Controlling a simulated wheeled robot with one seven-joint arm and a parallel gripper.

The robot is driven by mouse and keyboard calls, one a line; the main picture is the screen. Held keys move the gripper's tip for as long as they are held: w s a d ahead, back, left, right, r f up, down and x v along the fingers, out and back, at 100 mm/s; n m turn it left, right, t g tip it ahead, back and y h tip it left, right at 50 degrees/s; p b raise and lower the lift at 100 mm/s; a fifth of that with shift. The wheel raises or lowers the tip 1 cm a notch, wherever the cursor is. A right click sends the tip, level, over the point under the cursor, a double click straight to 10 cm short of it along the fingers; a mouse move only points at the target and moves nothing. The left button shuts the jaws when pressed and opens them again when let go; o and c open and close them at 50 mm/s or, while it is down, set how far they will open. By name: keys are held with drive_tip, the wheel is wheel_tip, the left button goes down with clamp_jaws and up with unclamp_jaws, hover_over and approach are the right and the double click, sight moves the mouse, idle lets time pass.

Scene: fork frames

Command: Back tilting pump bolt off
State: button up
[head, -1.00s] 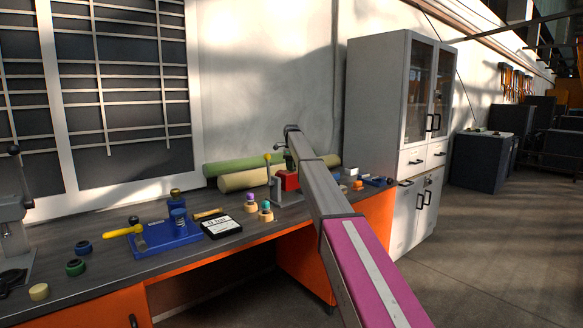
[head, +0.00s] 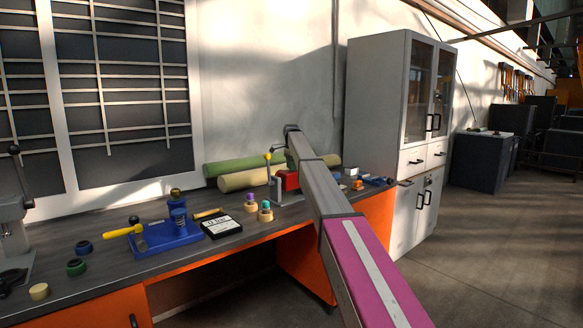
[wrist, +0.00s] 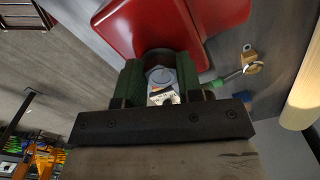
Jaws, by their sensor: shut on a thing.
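A red device (head: 287,181) stands on the bench, with an upright lever topped by a yellow knob (head: 267,157) beside it. My arm hides part of this device, and my gripper is out of sight in the head view. In the wrist view my gripper (wrist: 160,76) has its green fingers close around a round grey bolt-like part (wrist: 160,79), right at the edge of the red body (wrist: 165,22). The far end of the grey part is hidden, so I cannot tell whether it is still seated. A blue device (head: 172,236) with a yellow handle stands further left.
Green and cream rolls (head: 243,179) lie against the wall behind the red device. A black-and-white box (head: 221,226) and small bottles (head: 265,211) sit at the bench front. A grey cabinet (head: 377,105) stands to the right. A small padlock-like item (wrist: 250,62) lies right of my fingers.

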drive_tip(key=n, duration=0.4)
drive_tip(key=shift+s+d+n, duration=0.1)
drive_tip(key=shift+s+n, duration=0.1)
drive_tip(key=shift+n, duration=0.1)
drive_tip(key=n, duration=0.3)
drive_tip(key=shift+s+d+n, duration=0.1)
drive_tip(key=shift+n, duration=0.2)
drive_tip(key=n, duration=0.4)
drive_tip(key=shift+d+n, duration=0.15)
drive_tip(key=shift+n, duration=0.15)
drive_tip(key=n, duration=0.3)
drive_tip(key=shift+d+f+n, duration=0.1)
drive_tip(key=shift+n, duration=0.2)
drive_tip(key=n, duration=0.4)
drive_tip(key=shift+d, duration=0.15)
drive_tip(key=n, duration=0.4)
drive_tip(key=shift+d, duration=0.1)
drive_tip(key=n, duration=0.3)
drive_tip(key=shift+n, duration=0.3)
drive_tip(key=shift+w+n, duration=0.25)
drive_tip(key=shift+n, duration=1.55)
